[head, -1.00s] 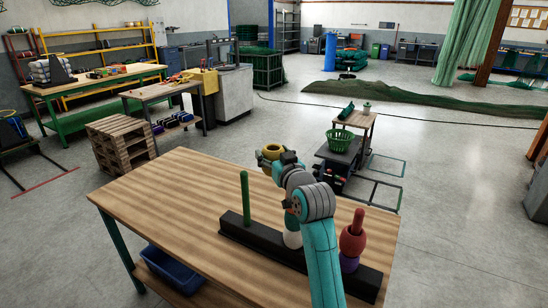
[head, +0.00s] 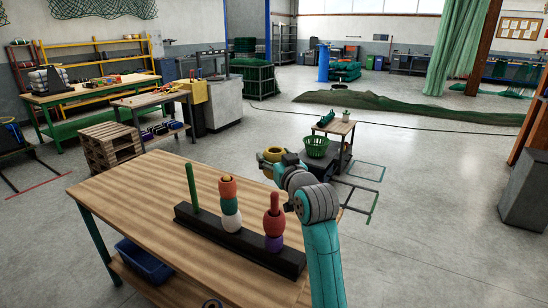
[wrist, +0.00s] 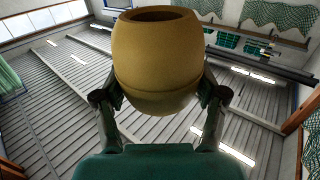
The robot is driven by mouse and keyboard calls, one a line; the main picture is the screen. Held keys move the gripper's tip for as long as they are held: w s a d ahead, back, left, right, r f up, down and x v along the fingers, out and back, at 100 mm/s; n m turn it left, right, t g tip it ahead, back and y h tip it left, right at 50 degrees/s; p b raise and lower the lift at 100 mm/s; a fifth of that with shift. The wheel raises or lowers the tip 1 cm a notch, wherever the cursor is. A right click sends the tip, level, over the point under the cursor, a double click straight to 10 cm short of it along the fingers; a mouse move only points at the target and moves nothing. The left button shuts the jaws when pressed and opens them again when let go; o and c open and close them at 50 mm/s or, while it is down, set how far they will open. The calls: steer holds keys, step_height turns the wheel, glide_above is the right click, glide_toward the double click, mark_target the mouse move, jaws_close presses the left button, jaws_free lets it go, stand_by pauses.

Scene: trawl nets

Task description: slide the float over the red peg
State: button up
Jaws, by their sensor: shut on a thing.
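My gripper (head: 277,160) is shut on a yellow float (head: 267,159), held in the air beyond the far right edge of the table. In the wrist view the float (wrist: 155,65) sits between both fingers, its hole facing the top of the picture. A black rack (head: 247,247) on the table carries three pegs. The red peg (head: 274,200) at its right end stands upright; a red float (head: 274,224) sits on it above a purple one (head: 274,243). The middle peg bears orange (head: 227,189), green and white floats. The green peg (head: 192,187) at the left is bare.
The wooden table (head: 130,205) is clear left of the rack. A blue bin (head: 145,262) sits below it. A green basket (head: 316,146) and a small side table (head: 338,130) stand beyond my gripper. Open floor lies to the right.

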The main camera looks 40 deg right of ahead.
mark_target(275, 193)
steer(key=shift+f, duration=5.25)
steer(key=shift+f, duration=0.1)
steer(key=o, duration=1.3)
steer(key=v, duration=1.2)
